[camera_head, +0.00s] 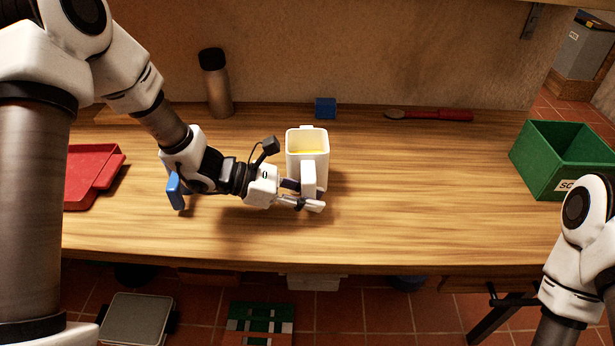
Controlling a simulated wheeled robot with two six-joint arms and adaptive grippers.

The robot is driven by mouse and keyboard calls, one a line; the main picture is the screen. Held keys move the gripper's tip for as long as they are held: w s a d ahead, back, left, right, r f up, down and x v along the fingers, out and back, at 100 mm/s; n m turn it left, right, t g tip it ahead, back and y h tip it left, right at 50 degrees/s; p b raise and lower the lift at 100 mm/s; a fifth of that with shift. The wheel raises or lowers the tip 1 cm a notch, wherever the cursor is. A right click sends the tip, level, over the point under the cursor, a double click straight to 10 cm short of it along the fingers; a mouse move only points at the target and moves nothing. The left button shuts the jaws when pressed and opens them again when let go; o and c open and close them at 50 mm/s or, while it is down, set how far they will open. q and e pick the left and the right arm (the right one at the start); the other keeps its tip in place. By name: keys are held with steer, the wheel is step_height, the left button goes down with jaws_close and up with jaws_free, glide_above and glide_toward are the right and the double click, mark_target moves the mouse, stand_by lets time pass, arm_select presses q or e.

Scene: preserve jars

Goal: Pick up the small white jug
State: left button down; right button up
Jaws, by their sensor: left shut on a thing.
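The small white jug (306,142) is at the middle of the wooden table in the head view, upright, with something yellow inside it. Its handle (309,177) faces the front of the table. My left gripper (303,195) reaches in from the left and is shut on the jug's handle. The gripper's fingers hide the lower part of the handle. I cannot tell whether the jug's base touches the table. My right arm shows at the lower right, but its gripper is out of view.
A red tray (95,163) lies at the left of the wooden table (420,190). A dark-capped bottle (216,88), a blue block (325,108) and a red-handled spoon (440,115) are along the back. A green crate (535,165) stands at the right. The table right of the jug is clear.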

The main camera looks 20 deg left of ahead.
mark_target(310, 178)
arm_select(q)
step_height(310, 178, up, 10)
steer(key=shift+r+p, duration=0.1)
steer(key=shift+p, duration=0.7)
stand_by(1.0)
